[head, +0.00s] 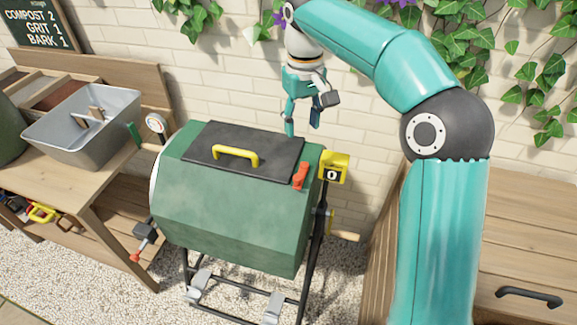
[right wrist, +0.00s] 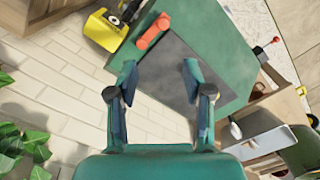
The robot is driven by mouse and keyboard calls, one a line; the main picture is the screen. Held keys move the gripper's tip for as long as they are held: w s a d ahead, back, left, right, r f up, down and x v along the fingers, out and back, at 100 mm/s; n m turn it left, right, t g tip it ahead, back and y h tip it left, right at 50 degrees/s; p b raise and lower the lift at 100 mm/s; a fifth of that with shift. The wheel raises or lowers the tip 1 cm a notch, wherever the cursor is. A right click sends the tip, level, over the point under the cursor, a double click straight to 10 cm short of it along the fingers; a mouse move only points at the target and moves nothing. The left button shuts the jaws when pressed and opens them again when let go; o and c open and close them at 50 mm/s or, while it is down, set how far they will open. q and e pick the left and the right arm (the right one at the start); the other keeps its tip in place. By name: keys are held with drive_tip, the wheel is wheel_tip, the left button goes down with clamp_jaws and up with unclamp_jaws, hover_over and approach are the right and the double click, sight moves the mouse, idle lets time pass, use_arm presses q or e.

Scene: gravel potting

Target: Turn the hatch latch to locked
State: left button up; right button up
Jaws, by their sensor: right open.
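The orange-red hatch latch (head: 300,176) sits on top of the green drum (head: 225,215), at the right edge of the dark hatch (head: 205,146). Its long side runs roughly front to back. The latch also shows at the top of the right wrist view (right wrist: 152,31). The hatch is shut flat and has a yellow handle (head: 237,154). My right gripper (head: 303,127) is open and empty, above and behind the drum's back right corner, apart from the latch. In the right wrist view its two fingers (right wrist: 160,76) are spread, with the latch beyond them. My left gripper is not in view.
A yellow counter box (head: 334,167) reading 0 stands close to the right of the latch. A gauge (head: 155,123) is at the drum's left. A grey tub (head: 84,130) is on the left wooden bench. A brick wall with ivy rises behind the drum.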

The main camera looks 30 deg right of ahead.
sight(297, 177)
drive_tip(key=f, duration=1.6)
drive_tip(key=shift+a, duration=0.3)
drive_tip(key=shift+c, duration=0.3)
clamp_jaws()
drive_tip(key=shift+a, duration=0.1)
